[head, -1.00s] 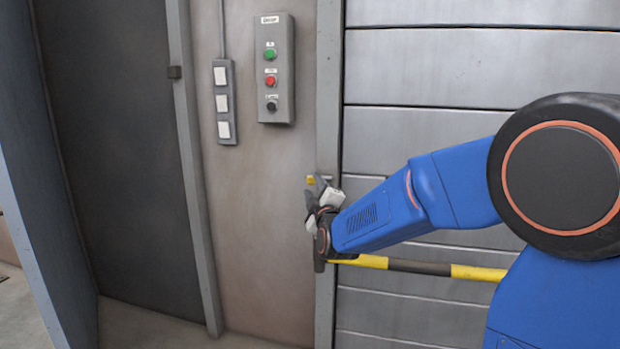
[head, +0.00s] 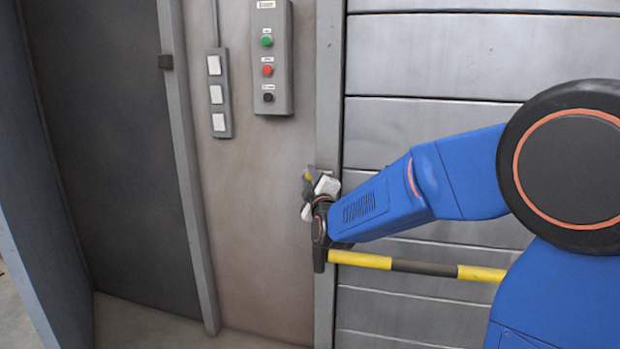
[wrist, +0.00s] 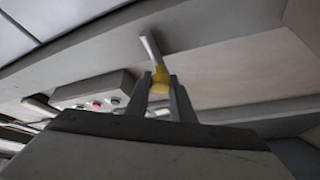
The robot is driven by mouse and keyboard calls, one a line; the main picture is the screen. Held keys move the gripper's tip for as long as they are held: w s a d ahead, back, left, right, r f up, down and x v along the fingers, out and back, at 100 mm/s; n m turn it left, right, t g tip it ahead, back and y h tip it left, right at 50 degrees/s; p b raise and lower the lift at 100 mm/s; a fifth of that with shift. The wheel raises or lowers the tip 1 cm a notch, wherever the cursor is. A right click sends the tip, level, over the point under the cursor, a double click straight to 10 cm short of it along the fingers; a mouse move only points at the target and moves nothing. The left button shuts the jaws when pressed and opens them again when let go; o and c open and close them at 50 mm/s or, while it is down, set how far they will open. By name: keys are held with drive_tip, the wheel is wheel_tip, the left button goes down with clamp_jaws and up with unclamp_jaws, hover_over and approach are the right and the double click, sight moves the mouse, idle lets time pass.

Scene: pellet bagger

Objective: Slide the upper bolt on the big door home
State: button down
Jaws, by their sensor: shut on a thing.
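The big door (head: 430,135) is the grey panelled one at the right of the head view. The upper bolt shows in the wrist view as a pale grey bar (wrist: 150,48) with a yellow knob (wrist: 159,75). My gripper (wrist: 159,82) has its two fingers around the yellow knob, shut on it. In the head view my gripper (head: 309,180) is at the grey door post, left of the big door's edge. There the fingers and wrist hide most of the bolt, and how far it is slid cannot be told.
A yellow and black bar (head: 425,266) crosses the big door below my forearm. A button box (head: 270,60) and a switch strip (head: 217,95) are on the wall up and left of my gripper. A dark panel (head: 110,150) stands farther left.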

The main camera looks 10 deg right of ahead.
drive_tip(key=d, duration=0.1)
drive_tip(key=s+d, duration=0.1)
drive_tip(key=d, duration=0.1)
drive_tip(key=s+d, duration=0.1)
drive_tip(key=shift+s+d, duration=0.1)
drive_tip(key=shift+d, duration=0.05)
drive_tip(key=shift+f, duration=0.1)
drive_tip(key=c, duration=1.5)
unclamp_jaws()
drive_tip(key=shift+s+d, duration=0.1)
